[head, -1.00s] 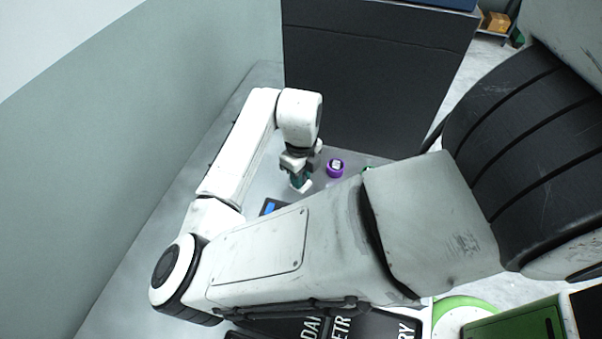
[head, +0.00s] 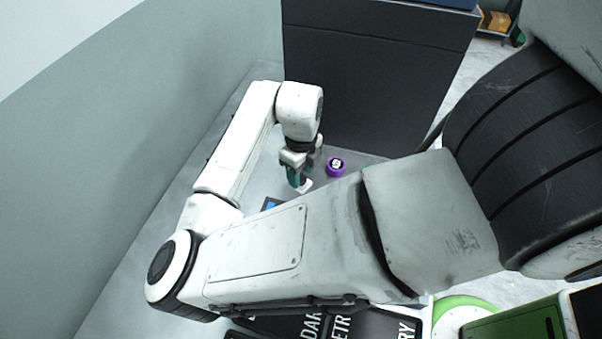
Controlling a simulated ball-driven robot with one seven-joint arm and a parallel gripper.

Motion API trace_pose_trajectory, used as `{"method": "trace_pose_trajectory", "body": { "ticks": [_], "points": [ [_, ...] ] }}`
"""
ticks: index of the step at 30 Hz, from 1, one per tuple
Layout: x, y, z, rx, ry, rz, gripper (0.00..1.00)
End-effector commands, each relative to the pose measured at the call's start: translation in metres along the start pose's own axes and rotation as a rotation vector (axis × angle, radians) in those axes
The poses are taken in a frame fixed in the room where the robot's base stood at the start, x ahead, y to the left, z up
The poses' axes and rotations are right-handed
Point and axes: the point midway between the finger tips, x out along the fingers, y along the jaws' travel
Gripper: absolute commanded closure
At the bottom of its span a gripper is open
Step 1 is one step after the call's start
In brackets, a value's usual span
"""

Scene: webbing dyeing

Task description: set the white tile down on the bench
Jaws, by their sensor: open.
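My gripper (head: 298,180) is open and points down over the grey bench (head: 262,153), left of a purple round object. The white tile (head: 305,187) shows as a small pale piece right at the fingertips, low over or on the bench. I cannot tell whether it touches the bench or a finger. Teal parts of the fingers show just above it. My forearm hides much of the bench in front.
A purple round object (head: 336,167) with a white top stands on the bench right of my gripper. A blue and dark item (head: 270,204) lies partly hidden nearer. A dark cabinet (head: 370,80) stands behind, and a wall (head: 150,130) runs along the left.

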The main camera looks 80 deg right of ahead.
Motion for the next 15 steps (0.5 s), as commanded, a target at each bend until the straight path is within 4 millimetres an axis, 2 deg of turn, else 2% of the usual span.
{"method": "trace_pose_trajectory", "body": {
  "ticks": [9,15],
  "points": [
    [-0.064,0.000,0.001,0.004,-0.005,0.000,0.50],
    [-0.095,0.000,0.001,0.003,-0.004,0.001,0.50]
  ]
}}
